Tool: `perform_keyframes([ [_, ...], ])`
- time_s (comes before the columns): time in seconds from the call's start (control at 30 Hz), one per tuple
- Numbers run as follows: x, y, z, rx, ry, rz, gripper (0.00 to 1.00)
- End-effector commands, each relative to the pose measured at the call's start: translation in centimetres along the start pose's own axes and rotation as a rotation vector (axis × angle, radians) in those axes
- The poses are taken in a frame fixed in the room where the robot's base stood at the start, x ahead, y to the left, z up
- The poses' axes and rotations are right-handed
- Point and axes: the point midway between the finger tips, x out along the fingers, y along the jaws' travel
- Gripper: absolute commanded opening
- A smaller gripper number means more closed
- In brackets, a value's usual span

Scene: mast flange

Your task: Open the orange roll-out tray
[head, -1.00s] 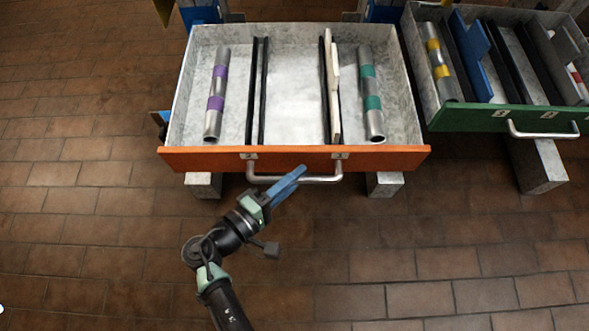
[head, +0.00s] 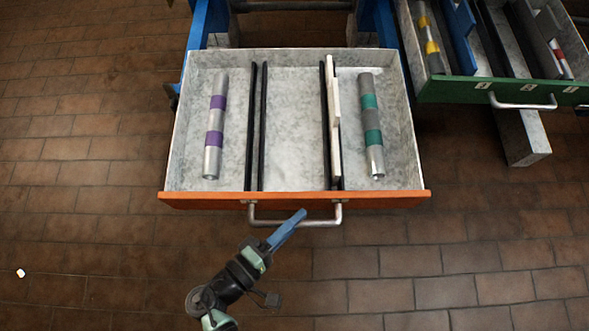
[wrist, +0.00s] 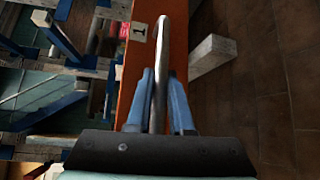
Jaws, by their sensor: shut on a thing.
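The orange roll-out tray (head: 297,199) stands pulled out from its blue frame in the head view. Inside it lie a tube with purple bands (head: 215,127), a tube with teal bands (head: 371,125), black dividers and a pale strip. Its silver bar handle (head: 320,222) runs along the front. My gripper (head: 298,217) is at the handle, its blue fingers reaching it from the lower left. In the wrist view the handle (wrist: 163,75) passes between the two blue fingers of my gripper (wrist: 160,85), which are shut on it. The orange front (wrist: 150,60) is just beyond.
A green-fronted tray (head: 500,90) with its own handle is at the upper right, above a grey block (head: 524,140). The blue frame (head: 207,25) stands behind the orange tray. The tiled floor in front is mostly clear, with a small white object (head: 20,273) at left.

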Motion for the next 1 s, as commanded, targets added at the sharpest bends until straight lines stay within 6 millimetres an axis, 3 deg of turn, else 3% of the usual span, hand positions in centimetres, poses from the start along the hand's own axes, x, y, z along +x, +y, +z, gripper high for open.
perform_keyframes([
  [0.3,-1.8,-0.4,1.6,0.000,0.005,0.000,0.00],
  [0.8,-2.1,-0.6,1.9,0.000,0.005,0.000,0.00],
  [0.83,-2.1,-0.6,1.9,0.000,0.005,0.000,0.25],
  [0.97,-2.1,-0.6,1.9,0.000,0.004,0.000,0.49],
  [1.0,-2.0,-0.6,1.9,0.000,0.003,0.000,0.49],
])
